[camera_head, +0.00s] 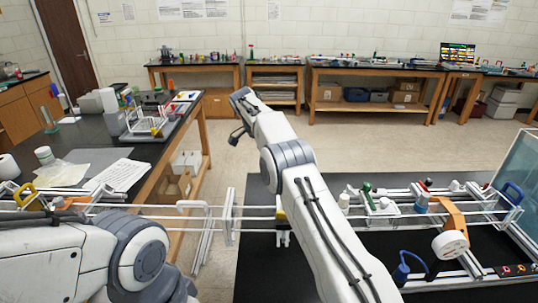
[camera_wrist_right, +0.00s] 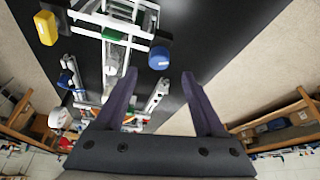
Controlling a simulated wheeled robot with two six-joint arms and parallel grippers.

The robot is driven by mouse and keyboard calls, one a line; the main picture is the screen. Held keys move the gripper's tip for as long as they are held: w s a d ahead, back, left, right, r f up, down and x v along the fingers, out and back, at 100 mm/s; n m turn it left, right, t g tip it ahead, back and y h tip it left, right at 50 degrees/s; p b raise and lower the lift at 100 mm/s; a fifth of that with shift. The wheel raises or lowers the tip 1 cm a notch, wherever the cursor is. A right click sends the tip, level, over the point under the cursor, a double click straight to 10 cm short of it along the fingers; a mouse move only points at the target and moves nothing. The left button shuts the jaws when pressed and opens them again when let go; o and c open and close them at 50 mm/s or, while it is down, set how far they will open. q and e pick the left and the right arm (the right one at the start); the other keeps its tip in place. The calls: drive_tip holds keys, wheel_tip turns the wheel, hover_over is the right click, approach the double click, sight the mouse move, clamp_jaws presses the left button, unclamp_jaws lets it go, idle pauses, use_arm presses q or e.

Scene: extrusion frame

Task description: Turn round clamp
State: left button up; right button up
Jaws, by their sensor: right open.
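An extrusion frame of pale rails stands on the black bench at the right in the head view. A round white disc (camera_head: 450,243) on an orange bracket (camera_head: 456,218) sits at its near right side and may be the round clamp.
A black bench (camera_head: 265,275) carries the frame. Long thin rails (camera_head: 160,209) cross at the left. A side table (camera_head: 125,148) holds papers and a rack. Shelved tables line the back wall, with open floor (camera_head: 370,150) before them.

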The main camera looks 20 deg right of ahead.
drive_tip(key=shift+p+v, duration=1.35)
drive_tip(key=shift+v, duration=0.9)
